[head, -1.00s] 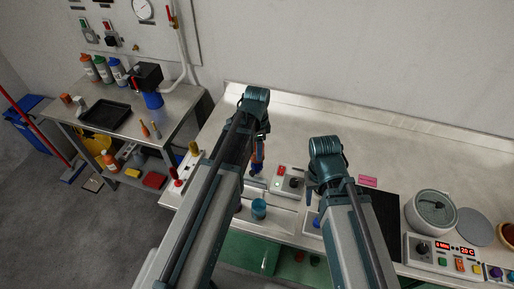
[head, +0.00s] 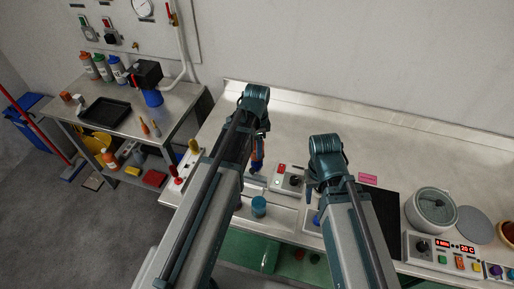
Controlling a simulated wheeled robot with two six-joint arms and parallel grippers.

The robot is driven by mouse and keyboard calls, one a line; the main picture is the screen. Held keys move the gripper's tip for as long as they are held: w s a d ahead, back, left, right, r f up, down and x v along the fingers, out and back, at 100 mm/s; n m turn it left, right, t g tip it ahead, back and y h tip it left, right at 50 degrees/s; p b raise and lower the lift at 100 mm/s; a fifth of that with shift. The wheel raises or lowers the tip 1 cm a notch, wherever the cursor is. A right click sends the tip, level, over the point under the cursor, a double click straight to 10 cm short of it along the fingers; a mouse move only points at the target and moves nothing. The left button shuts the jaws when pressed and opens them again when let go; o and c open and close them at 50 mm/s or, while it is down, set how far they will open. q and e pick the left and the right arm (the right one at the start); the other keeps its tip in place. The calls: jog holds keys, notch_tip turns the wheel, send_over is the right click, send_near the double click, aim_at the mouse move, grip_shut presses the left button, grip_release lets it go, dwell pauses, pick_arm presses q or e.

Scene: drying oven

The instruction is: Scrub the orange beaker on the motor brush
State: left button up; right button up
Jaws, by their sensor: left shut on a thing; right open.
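My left gripper (head: 257,164) points down over the bench, left of the control box, and is shut on a small orange thing that fits the orange beaker; the arm and fingers hide most of it. A white control box (head: 289,180) with red lights and a dark knob stands just right of it; I cannot tell whether it belongs to the motor brush. No brush bristles can be made out. My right gripper (head: 313,192) is open and points down, right of the control box, partly hidden by its own arm.
A teal-blue beaker (head: 259,206) stands near the bench front between my arms. The back of the bench (head: 390,150) is clear. A side table (head: 183,112) stands left.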

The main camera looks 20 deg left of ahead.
pick_arm(q)
jog(key=shift+f+b, duration=3.4)
jog(key=shift+f, duration=0.1)
pick_arm(e)
jog(key=shift+f, duration=3.5)
pick_arm(q)
jog(key=shift+r, duration=0.2)
pick_arm(e)
jog(key=shift+r, duration=0.2)
pick_arm(q)
jog(key=shift+r+p, duration=0.5)
jog(key=shift+p, duration=0.2)
pick_arm(e)
jog(key=shift+r, duration=0.5)
pick_arm(q)
notch_tip(320, 180, up, 7)
jog(key=p, duration=0.7)
pick_arm(e)
notch_tip(320, 180, up, 7)
pick_arm(q)
jog(key=shift+d, duration=0.1)
pick_arm(e)
jog(key=shift+d, duration=0.1)
